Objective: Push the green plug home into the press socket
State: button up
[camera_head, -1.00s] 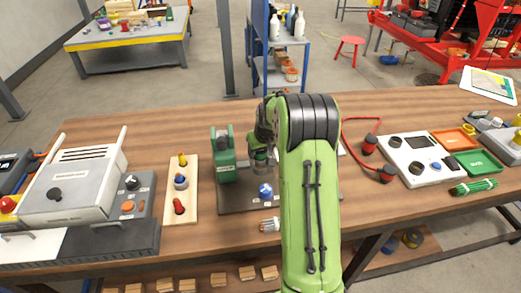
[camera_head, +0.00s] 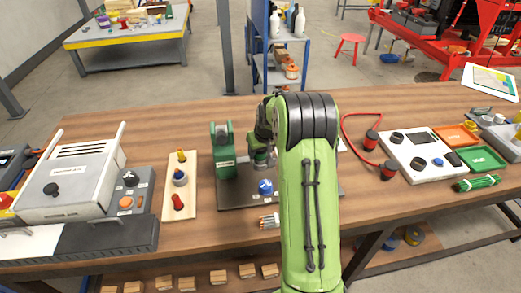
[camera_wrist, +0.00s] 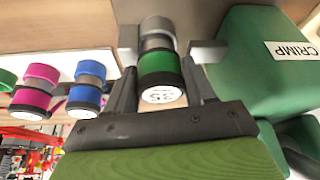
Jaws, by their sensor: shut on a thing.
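The green plug (camera_wrist: 160,66), with a green band, a grey body and a white marked end, stands between the two fingers of my gripper (camera_wrist: 166,50) in the wrist view. My gripper is shut on it. In the head view my gripper (camera_head: 262,155) is just right of the green press (camera_head: 223,155), above its dark base plate (camera_head: 235,196). The press marked CRIMP also fills the right of the wrist view (camera_wrist: 250,60). The socket cannot be made out clearly, so how far the plug sits in it cannot be told. My arm hides part of the base plate.
Magenta (camera_wrist: 35,92) and blue (camera_wrist: 87,88) plugs stand left of the fingers in the wrist view. A blue knob (camera_head: 265,187) is on the base plate's front. A wooden strip (camera_head: 180,192) with coloured knobs lies left, and a white panel (camera_head: 418,158) lies right.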

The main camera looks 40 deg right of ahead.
jog(key=shift+f, duration=0.3)
jog(key=o, duration=1.3)
jog(key=shift+c, duration=0.2)
jog(key=shift+r, duration=0.1)
jog(key=p+v, duration=0.3)
jog(key=v, duration=1.2)
jog(key=shift+r, duration=0.35)
jog(key=shift+s, duration=0.1)
